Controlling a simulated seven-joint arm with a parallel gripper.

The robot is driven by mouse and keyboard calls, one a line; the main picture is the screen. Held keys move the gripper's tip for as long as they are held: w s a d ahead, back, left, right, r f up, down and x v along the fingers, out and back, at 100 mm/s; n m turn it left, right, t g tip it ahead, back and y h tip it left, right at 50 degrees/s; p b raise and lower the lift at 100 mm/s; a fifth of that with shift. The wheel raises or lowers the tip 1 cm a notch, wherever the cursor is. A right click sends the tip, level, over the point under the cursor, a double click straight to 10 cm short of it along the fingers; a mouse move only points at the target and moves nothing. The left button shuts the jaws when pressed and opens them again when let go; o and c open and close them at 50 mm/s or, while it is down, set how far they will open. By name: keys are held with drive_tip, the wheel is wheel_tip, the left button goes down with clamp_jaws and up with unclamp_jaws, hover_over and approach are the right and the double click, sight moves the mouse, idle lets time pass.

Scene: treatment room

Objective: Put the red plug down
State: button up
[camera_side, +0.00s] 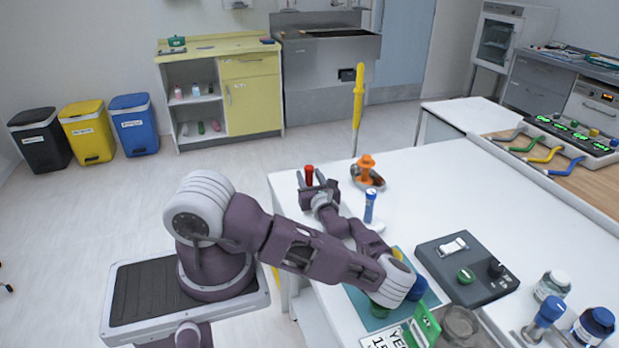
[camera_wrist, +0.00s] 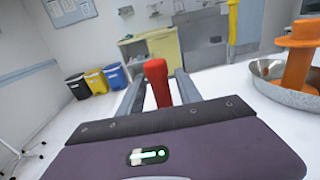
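The red plug (camera_side: 309,174) stands upright between the two fingers of my gripper (camera_side: 311,180), close to the far left corner of the white table (camera_side: 420,195). In the wrist view the red plug (camera_wrist: 157,80) rises between the grey fingers of my gripper (camera_wrist: 160,92), one on each side, and leans slightly left in the picture. Its lower end is hidden behind the gripper body. I cannot tell whether the fingers press on it, or whether anything supports it from below.
A steel bowl (camera_wrist: 275,88) with an orange piece (camera_wrist: 300,55) is right of my gripper. A blue-capped tube (camera_side: 370,203) stands nearby. A grey device (camera_side: 450,285), a teal mat (camera_side: 362,305) and bottles (camera_side: 592,326) occupy the near side. The table's middle right is clear.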

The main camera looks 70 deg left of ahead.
sight(311, 178)
drive_tip(key=d, duration=0.5)
drive_tip(key=shift+s+d, duration=0.1)
drive_tip(key=shift+d, duration=0.05)
wheel_tip(311, 178, up, 7)
drive_tip(key=s+d+r+n+g+h, duration=0.2)
drive_tip(key=d+n+h, duration=0.4)
drive_tip(key=d+n, duration=0.3)
drive_tip(key=s+d+r+n+g+h, duration=0.1)
drive_tip(key=s+d+n+h, duration=0.2)
drive_tip(key=d+n+h, duration=0.55)
drive_tip(key=s+d+r+t+h, duration=0.1)
drive_tip(key=s+d+r+t, duration=0.2)
drive_tip(key=d+r, duration=0.6)
drive_tip(key=s+d+r+n+t+h, duration=0.1)
drive_tip(key=s+d+r+t, duration=0.3)
drive_tip(key=d+r, duration=0.5)
drive_tip(key=s+d+h, duration=0.1)
drive_tip(key=s, duration=0.1)
drive_tip(key=shift+s+r, duration=0.35)
drive_tip(key=shift+r, duration=0.05)
